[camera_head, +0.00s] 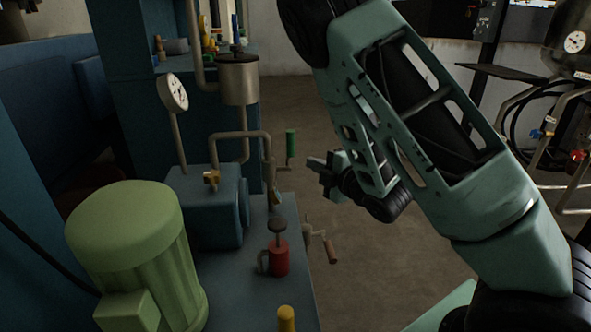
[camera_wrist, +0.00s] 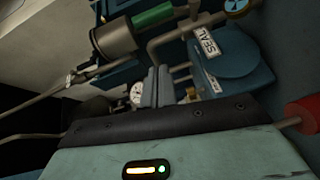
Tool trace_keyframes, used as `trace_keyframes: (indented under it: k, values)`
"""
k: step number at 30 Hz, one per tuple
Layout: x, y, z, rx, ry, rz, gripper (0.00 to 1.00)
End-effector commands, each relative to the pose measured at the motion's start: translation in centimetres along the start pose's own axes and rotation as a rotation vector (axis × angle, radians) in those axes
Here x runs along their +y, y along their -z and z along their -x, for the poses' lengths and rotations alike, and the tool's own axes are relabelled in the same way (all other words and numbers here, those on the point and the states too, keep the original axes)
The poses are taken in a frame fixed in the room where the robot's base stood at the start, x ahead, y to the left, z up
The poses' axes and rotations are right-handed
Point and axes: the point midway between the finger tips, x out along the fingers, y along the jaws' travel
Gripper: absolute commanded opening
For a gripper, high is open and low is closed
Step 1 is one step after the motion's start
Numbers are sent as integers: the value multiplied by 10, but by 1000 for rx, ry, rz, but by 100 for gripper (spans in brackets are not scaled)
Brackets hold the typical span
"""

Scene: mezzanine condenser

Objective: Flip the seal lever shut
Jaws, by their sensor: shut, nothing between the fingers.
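A lever with an upright green grip (camera_head: 291,143) stands beside the bent pipe at the bench's far right edge. The green grip (camera_wrist: 153,15) also shows at the top of the wrist view, near a white plate reading SEAL (camera_wrist: 208,43), so it is likely the seal lever. My gripper (camera_head: 317,163) is to the right of the green grip in the head view, with a gap seen between them. Its fingers (camera_wrist: 157,86) are together and empty in the wrist view. The lever's pivot is hard to make out.
A gauge (camera_head: 173,92) and a grey pot (camera_head: 239,80) rise behind. Floor right of the bench is clear.

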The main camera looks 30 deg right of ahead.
Motion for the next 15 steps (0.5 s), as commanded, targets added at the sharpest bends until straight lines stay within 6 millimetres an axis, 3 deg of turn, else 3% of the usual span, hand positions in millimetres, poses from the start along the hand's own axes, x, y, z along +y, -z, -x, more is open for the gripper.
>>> trace_keyframes:
  k: [1, 3, 15]
  values:
    - [-15, -6, 1, 9, -18, 33, 0]
    - [-18, -9, 3, 25, -45, 74, 0]
    - [-17, -12, 8, 50, -91, 136, 0]
